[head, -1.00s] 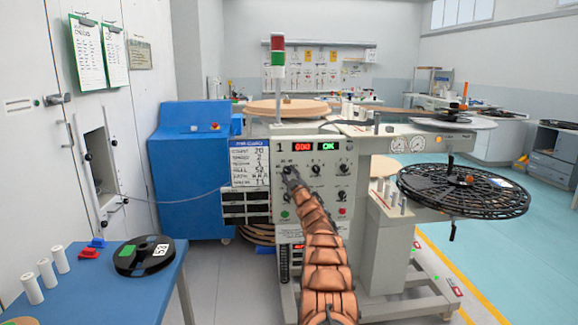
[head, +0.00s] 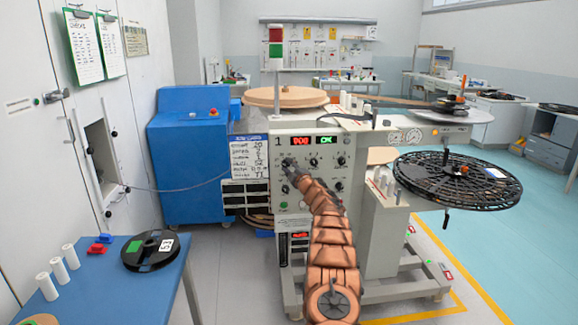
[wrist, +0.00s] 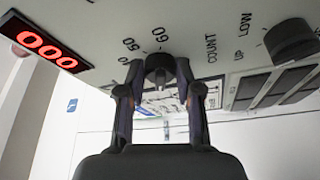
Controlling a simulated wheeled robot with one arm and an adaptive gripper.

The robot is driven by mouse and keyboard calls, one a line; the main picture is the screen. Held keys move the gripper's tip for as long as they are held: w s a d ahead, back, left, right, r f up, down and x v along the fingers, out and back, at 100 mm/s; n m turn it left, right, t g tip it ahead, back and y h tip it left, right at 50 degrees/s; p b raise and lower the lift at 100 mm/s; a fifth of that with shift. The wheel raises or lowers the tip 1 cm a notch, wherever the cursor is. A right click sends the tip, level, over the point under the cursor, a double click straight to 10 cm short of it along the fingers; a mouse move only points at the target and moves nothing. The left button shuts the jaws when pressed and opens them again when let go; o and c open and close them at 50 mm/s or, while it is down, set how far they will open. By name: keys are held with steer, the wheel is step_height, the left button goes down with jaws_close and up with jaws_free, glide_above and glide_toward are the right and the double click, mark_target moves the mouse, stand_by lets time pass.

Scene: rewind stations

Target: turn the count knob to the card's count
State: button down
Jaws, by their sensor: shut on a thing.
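The count knob (wrist: 158,62) is a dark round knob on the pale machine panel, beside the printed word COUNT and the marks 50 and 60. My gripper (wrist: 160,88) is shut on it, one finger on each side. In the head view my gripper (head: 289,166) reaches the upper left of the panel (head: 312,205) and hides the knob. The red display (wrist: 45,48) reads 000 in the wrist view. The white card (head: 249,160) hangs left of the panel; its top line seems to give a count of 20, in small blurred writing.
Other dark knobs (head: 341,161) sit close by on the panel, and one (wrist: 292,38) shows in the wrist view. A black slotted reel (head: 458,178) juts out at the right. A blue table (head: 110,290) with a black spool stands at the left front.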

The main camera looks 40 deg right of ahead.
stand_by(0.3)
steer(key=c, duration=0.8)
jaws_free()
steer(key=shift+o, duration=0.2)
steer(key=shift+s, duration=0.15)
